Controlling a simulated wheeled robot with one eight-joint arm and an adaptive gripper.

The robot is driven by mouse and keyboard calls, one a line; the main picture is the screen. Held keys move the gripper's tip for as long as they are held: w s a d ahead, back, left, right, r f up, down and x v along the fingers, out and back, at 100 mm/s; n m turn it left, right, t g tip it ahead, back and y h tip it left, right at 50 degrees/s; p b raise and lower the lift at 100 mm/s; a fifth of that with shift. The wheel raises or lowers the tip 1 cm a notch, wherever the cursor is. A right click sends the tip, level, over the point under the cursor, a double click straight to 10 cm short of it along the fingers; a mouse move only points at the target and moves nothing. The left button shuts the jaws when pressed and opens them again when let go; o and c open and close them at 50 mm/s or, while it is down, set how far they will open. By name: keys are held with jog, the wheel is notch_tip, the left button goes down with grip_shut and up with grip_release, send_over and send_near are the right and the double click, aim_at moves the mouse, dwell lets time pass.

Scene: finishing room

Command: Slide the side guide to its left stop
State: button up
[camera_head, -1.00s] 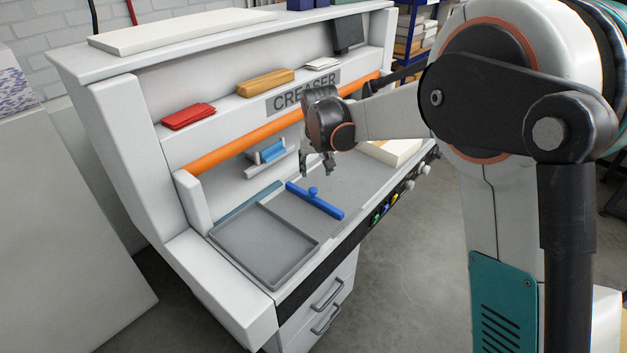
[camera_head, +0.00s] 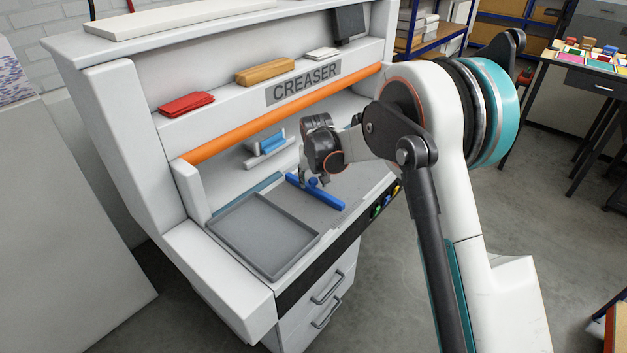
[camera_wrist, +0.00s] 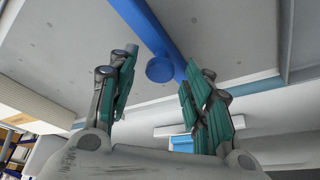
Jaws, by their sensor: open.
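The side guide is a blue bar (camera_head: 329,200) with a round blue knob (camera_wrist: 160,69). It lies across the grey bed (camera_head: 318,215) of the creaser, just right of the grey tray. My gripper (camera_head: 312,183) is at the knob, over the bar, and partly hides it in the head view. In the wrist view my gripper (camera_wrist: 152,95) is open, its two teal-padded fingers apart on either side of the knob's line. The knob shows beyond and between them, with a gap to each finger. Whether they touch the bar cannot be told.
The grey tray (camera_head: 262,236) sits left of the guide. An orange bar (camera_head: 285,115) spans the creaser above the bed. A small blue block in a holder (camera_head: 270,146) is at the back. Red (camera_head: 186,104) and tan (camera_head: 264,75) items lie on the ledge.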

jog(key=shift+w+f, duration=0.1)
jog(key=shift+f, duration=0.1)
grip_shut()
send_over(295, 210)
jog(key=shift+w+d+b, duration=0.1)
jog(key=shift+b, duration=0.2)
jog(key=shift+c, duration=0.3)
grip_release()
jog(key=shift+o, duration=0.3)
